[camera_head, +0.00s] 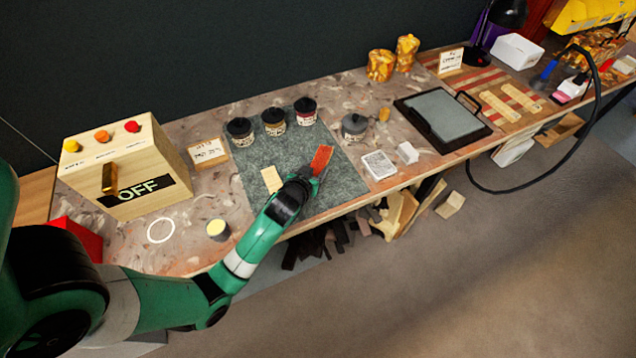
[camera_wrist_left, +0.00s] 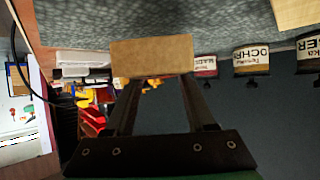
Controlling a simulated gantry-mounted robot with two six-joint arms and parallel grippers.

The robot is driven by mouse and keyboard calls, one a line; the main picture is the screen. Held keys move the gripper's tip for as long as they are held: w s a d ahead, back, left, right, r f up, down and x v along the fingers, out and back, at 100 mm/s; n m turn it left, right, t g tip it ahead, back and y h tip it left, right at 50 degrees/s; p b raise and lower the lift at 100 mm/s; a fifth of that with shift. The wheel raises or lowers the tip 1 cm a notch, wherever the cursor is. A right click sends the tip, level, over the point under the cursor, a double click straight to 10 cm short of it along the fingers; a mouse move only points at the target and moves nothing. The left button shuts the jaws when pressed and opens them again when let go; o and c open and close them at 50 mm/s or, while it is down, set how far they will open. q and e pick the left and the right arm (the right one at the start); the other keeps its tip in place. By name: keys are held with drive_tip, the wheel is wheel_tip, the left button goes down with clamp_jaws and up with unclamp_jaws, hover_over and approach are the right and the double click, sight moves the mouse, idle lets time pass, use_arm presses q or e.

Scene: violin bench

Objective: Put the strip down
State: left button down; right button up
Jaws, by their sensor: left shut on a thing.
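My left gripper (camera_head: 309,172) is shut on a small strip (camera_head: 321,160), whose face looks orange-red in the head view. In the left wrist view the held strip (camera_wrist_left: 152,55) shows a plain tan side across the fingertips. It is over the grey mat (camera_head: 345,181), near its right part; whether it touches the mat I cannot tell. A second, pale tan strip (camera_head: 271,179) lies on the mat to the left of the gripper. My right gripper is not in view.
Several dark-lidded jars (camera_head: 273,121) stand along the mat's back, with a grey-lidded pot (camera_head: 355,126) at its right edge. A wooden OFF box (camera_head: 128,166) stands at left.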

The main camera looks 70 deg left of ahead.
use_arm(q)
drive_tip(key=shift+w+a+f, duration=0.1)
drive_tip(key=shift+w+f, duration=0.1)
drive_tip(key=shift+w, duration=0.1)
drive_tip(key=shift+w+f, duration=0.15)
drive_tip(key=shift+f, duration=0.2)
wheel_tip(320, 180, down, 3)
drive_tip(key=b, duration=0.2)
drive_tip(key=shift+f+b, duration=0.1)
drive_tip(key=shift+b, duration=0.2)
drive_tip(key=shift+w, duration=0.1)
drive_tip(key=shift+c, duration=1.2)
unclamp_jaws()
